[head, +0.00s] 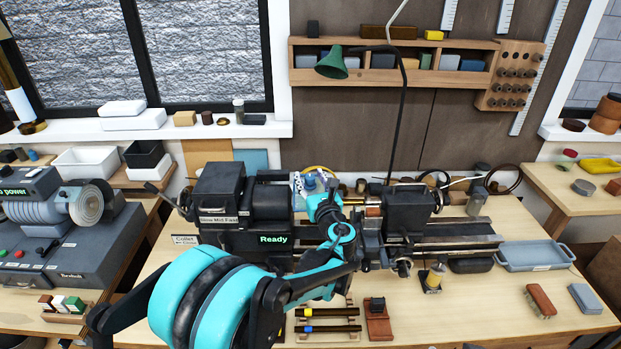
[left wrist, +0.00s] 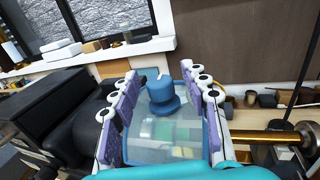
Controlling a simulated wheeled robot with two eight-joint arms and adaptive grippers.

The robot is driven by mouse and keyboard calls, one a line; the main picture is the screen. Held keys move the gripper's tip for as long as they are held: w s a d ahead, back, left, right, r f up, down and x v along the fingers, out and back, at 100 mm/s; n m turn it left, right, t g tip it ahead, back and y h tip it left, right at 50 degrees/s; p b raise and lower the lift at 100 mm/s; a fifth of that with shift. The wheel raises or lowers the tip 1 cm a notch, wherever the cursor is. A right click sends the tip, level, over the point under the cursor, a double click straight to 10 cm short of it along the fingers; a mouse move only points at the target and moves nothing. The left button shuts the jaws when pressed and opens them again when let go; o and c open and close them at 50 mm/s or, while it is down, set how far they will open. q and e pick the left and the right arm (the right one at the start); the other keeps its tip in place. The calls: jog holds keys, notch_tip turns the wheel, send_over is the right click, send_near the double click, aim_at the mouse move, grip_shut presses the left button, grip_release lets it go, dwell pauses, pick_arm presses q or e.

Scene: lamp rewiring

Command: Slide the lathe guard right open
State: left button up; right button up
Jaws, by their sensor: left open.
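The lathe (head: 228,200) stands on the wooden bench in the head view, with a "Ready" display on its front. Its guard (left wrist: 185,138) is a clear panel with a blue edge and a round blue knob (left wrist: 162,97), seen in the left wrist view. In the head view my arm covers most of the guard. My left gripper (left wrist: 160,74) is open, with its purple-padded fingers on either side of the knob; I cannot tell whether they touch it. In the head view the gripper (head: 309,184) is over the lathe's middle. My right gripper is not in view.
A brass-coloured bar (left wrist: 265,136) runs right of the guard. A green lamp (head: 332,64) hangs above on a thin dark arm. A blue-grey tray (head: 536,256), a brush (head: 540,300) and a grey block (head: 586,298) lie at the right. A grinder (head: 50,215) stands at the left.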

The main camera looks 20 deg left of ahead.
pick_arm(q)
jog(key=shift+w+a, duration=0.1)
jog(key=shift+w, duration=0.05)
grip_shut()
jog(key=s+a, duration=0.1)
jog(key=a, duration=0.2)
jog(key=s+a, duration=0.1)
jog(key=a, duration=0.3)
jog(key=s+a+b, duration=0.1)
jog(key=a, duration=0.2)
jog(key=shift+a, duration=0.25)
grip_release()
